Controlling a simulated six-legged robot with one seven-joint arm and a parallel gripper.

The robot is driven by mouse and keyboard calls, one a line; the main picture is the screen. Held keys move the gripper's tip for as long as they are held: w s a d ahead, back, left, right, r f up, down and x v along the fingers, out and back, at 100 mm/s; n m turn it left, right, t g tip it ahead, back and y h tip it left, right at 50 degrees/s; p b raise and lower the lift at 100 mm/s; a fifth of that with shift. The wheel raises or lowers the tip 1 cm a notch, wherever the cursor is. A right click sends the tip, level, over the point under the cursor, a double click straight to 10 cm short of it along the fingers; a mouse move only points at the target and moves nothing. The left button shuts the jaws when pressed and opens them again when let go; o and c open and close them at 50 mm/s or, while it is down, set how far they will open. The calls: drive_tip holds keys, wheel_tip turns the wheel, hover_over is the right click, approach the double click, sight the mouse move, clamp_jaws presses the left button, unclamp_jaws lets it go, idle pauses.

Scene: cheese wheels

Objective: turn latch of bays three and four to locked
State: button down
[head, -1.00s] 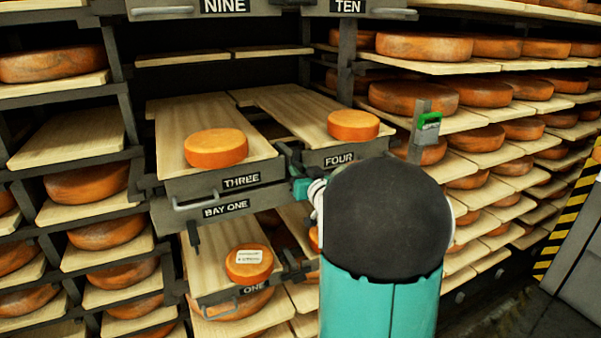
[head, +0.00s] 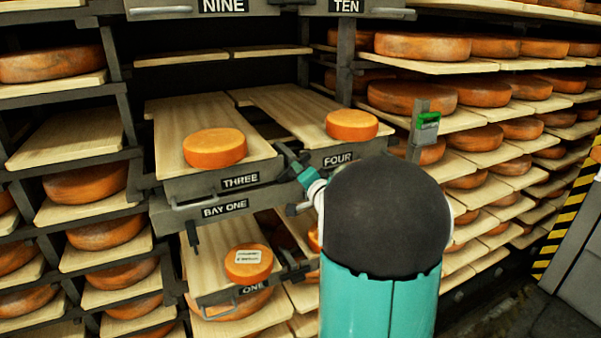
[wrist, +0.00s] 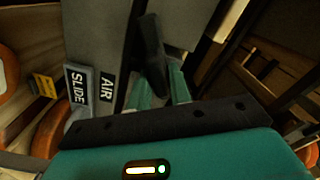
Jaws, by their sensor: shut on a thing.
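The drawers labelled THREE (head: 240,180) and FOUR (head: 338,160) stand side by side in the head view, each with a board and an orange cheese wheel on it. The dark latch (head: 291,156) sits between their fronts, partly covered by my gripper (head: 301,172). In the wrist view the latch handle (wrist: 150,45) is a black bar, slightly tilted, running between the two teal fingers of my gripper (wrist: 160,85). The gripper is shut on this handle. The latch's pivot and any lock marking cannot be made out.
Shelves of cheese wheels (head: 412,98) fill the right side.

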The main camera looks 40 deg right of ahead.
drive_tip(key=m, duration=0.6)
drive_tip(key=shift+f, duration=0.2)
drive_tip(key=shift+m, duration=0.3)
drive_tip(key=c, duration=1.4)
unclamp_jaws()
drive_tip(key=shift+o, duration=0.2)
drive_tip(key=shift+s, duration=0.15)
drive_tip(key=v, duration=1.3)
drive_tip(key=shift+s, duration=0.25)
drive_tip(key=shift+a+r, duration=0.1)
drive_tip(key=shift+a, duration=0.1)
